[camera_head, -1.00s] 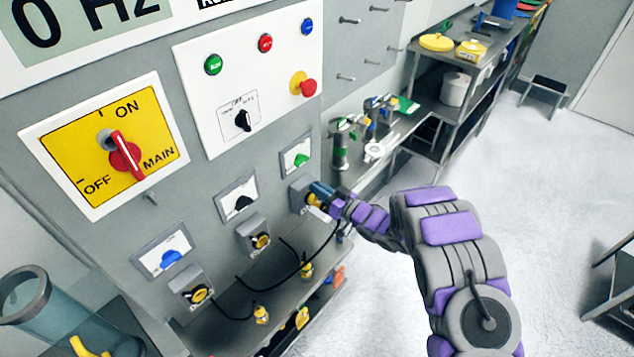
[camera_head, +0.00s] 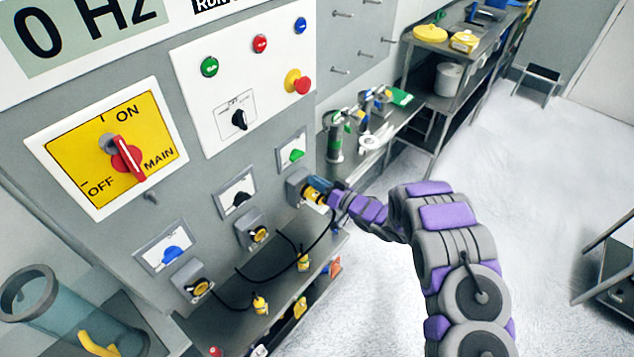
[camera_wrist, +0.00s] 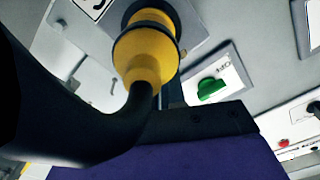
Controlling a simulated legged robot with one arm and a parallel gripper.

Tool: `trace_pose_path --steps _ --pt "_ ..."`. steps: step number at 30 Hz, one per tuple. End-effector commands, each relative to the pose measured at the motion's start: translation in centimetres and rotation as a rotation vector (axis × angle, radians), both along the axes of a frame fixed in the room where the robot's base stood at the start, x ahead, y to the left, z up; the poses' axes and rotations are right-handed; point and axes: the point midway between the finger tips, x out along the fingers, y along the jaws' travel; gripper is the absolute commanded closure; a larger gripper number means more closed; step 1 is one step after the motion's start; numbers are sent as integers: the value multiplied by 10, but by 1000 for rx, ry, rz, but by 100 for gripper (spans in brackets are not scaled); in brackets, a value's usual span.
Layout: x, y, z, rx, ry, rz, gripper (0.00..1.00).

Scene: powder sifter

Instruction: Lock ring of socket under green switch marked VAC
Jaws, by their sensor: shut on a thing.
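The green switch (camera_head: 291,155) sits on the grey panel, and its green knob (camera_wrist: 211,88) shows in the wrist view. Below it is a grey socket (camera_head: 297,187) with a yellow plug (camera_wrist: 148,58) in it. The plug's wide yellow collar faces the socket, and a thick black cable (camera_wrist: 60,110) leaves its back. My gripper (camera_head: 322,190) is at this socket and shut on the yellow plug. The fingertips are mostly hidden, so exactly where they grip cannot be told. Whether the ring is locked cannot be told.
Sockets under the black switch (camera_head: 236,198) and the blue switch (camera_head: 171,254) are to the left. Loose yellow plugs (camera_head: 260,304) with black cables lie on the shelf below. A bench with metal canisters (camera_head: 335,145) stands to the right.

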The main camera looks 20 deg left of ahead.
Motion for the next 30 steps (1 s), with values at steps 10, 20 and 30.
trace_pose_path --steps 10,20,30 --pt "0 -1 1 0 -2 -4 64" --pt "-2 -7 0 -1 -1 -3 64" --pt "-26 -69 -1 -1 0 -8 64"
